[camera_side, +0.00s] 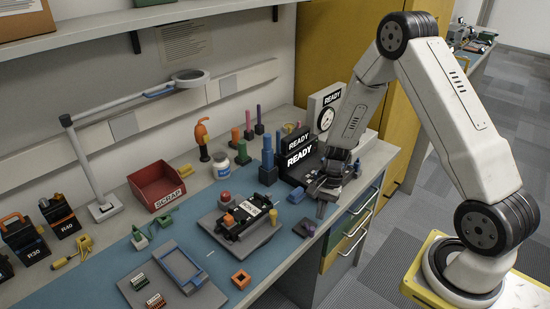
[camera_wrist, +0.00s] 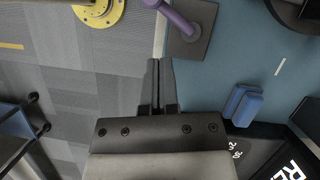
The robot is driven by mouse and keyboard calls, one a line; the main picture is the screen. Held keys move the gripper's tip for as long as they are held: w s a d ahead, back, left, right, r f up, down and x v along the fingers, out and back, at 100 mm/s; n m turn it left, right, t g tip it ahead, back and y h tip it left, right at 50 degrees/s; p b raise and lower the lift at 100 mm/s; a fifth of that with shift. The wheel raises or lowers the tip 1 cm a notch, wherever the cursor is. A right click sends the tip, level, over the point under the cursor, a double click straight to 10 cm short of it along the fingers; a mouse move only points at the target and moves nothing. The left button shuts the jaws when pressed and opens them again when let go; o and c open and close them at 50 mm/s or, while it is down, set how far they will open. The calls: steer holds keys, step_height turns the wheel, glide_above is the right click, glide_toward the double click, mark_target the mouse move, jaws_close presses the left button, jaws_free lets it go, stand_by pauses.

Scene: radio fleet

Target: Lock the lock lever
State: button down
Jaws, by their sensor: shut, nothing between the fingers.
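A purple lever (camera_wrist: 178,18) with a rounded end stands on a dark square base plate (camera_wrist: 192,50) near the bench edge in the wrist view. It looks like the lock lever; which lock position it is in I cannot tell. In the side view a small dark base with a lever (camera_side: 306,228) sits at the front bench edge, probably the same one. My gripper (camera_wrist: 159,66) is shut and empty, its fingertips pointing towards the plate but apart from it. In the side view my gripper (camera_side: 321,206) hangs above the right part of the bench near its front edge.
A radio in a dark fixture (camera_side: 262,232) lies left of my gripper. Black READY units (camera_side: 300,158) stand close behind it. A blue block (camera_wrist: 242,104) lies near the fingers in the wrist view. A red scrap bin (camera_side: 155,185) is further left. Drawers (camera_side: 350,235) face the floor.

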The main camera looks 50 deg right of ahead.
mark_target(308, 227)
steer(key=shift+s+a+r, duration=0.1)
steer(key=shift+s+a, duration=0.1)
steer(key=shift+a, duration=0.6)
steer(key=shift+s+a, duration=0.2)
steer(key=shift+a, duration=0.55)
steer(key=shift+a+m+t, duration=0.35)
steer(key=shift+m+t, duration=0.15)
steer(key=shift+m, duration=0.7)
steer(key=shift+a+m+t, duration=0.25)
steer(key=shift+m+t, duration=0.05)
steer(key=shift+m, duration=0.4)
steer(key=m, duration=0.2)
steer(key=a+m+t, duration=0.1)
steer(key=shift+w+m, duration=0.15)
steer(key=shift+m, duration=0.25)
steer(key=shift+w+a, duration=0.2)
steer(key=shift+a, duration=0.05)
steer(key=shift+w+a, duration=0.15)
steer(key=shift+d, duration=0.2)
steer(key=shift+w+d, duration=0.15)
steer(key=shift+d, duration=0.45)
